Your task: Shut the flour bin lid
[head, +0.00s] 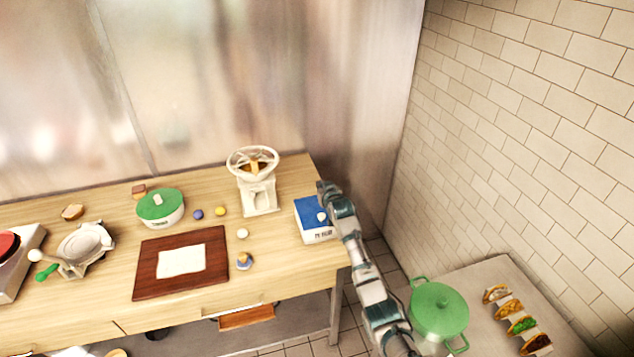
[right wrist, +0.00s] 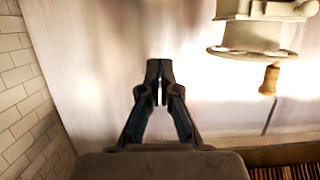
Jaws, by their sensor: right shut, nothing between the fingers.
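The flour bin is a white box (head: 318,236) with dark lettering on its front and a blue top (head: 310,212), at the right end of the wooden table. The blue panel lies over the box, but I cannot tell whether it is fully down. A small pale knob (head: 321,216) shows near its right side. My right gripper (head: 323,186) is at the back right of the bin, apparently above it; contact cannot be told. In the right wrist view its fingers (right wrist: 159,82) are together and empty. My left gripper is not in view.
A white hand-cranked mill (head: 260,190) stands left of the bin; it also shows in the right wrist view (right wrist: 252,38). A green-lidded round pot (head: 160,208) and a dark red board (head: 150,278) lie farther left. A green pot (head: 438,312) stands on the right counter.

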